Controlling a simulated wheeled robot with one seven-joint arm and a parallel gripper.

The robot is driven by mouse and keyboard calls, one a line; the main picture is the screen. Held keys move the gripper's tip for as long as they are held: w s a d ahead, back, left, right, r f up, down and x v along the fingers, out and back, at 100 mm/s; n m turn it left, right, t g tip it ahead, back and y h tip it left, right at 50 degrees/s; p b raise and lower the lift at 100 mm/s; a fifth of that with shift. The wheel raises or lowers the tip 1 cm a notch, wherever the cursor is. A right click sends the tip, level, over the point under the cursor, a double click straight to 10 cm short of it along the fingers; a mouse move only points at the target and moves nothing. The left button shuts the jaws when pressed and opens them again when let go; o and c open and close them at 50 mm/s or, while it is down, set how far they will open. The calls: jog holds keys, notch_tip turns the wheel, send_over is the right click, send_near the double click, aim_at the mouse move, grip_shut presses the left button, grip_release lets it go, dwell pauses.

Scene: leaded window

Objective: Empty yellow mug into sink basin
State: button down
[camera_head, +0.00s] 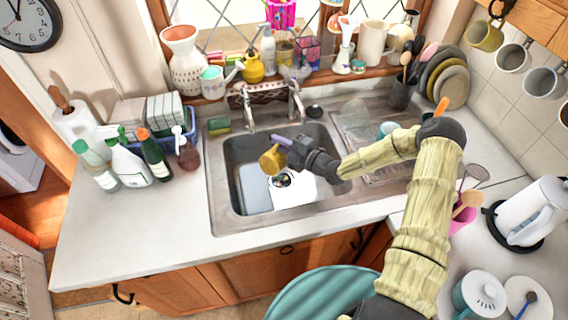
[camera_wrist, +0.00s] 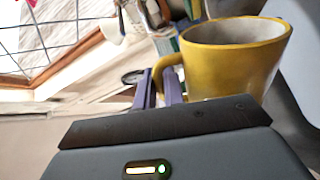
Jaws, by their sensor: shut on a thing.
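The yellow mug (camera_head: 272,161) is held over the left part of the sink basin (camera_head: 300,205) in the head view. My gripper (camera_head: 283,143) is at its upper right, with its fingers shut on the mug's handle. In the wrist view the mug (camera_wrist: 235,55) fills the upper right, with its handle between my purple fingers (camera_wrist: 160,85). Its rim and part of its grey inner wall show there; its bottom inside is hidden. In the head view the mug looks tilted, and I cannot tell whether anything is in it. The drain shows below it.
The tap (camera_head: 294,100) stands behind the basin, and a drying rack (camera_head: 372,130) lies to its right. Spray bottles (camera_head: 128,163) stand on the counter at left. A white kettle (camera_head: 531,210) is at right. The front left counter (camera_head: 150,230) is clear.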

aim_at(272, 158)
jog(key=s+n+b, duration=0.1)
jog(key=s+a+f+n+b, duration=0.1)
jog(key=shift+s+a+n, duration=0.2)
jog(key=shift+a+n, duration=0.1)
jog(key=shift+n, duration=0.1)
jog(key=shift+s+a+f+n+b, duration=0.45)
jog(key=shift+s+n+b, duration=0.2)
jog(key=shift+n+b, duration=0.4)
jog(key=shift+s+a, duration=0.15)
jog(key=shift+s, duration=0.15)
jog(key=shift+s+a+f+n+p, duration=0.3)
jog(key=shift+s+a+n, duration=0.2)
jog(key=shift+s+n, duration=0.35)
jog(key=s+a+f+n+p, duration=0.3)
jog(key=s+a+n+p, duration=0.2)
jog(key=n, duration=0.9)
jog(key=shift+s+a+f+p, duration=0.3)
jog(key=shift+s+f, duration=0.1)
jog(key=shift+s, duration=1.25)
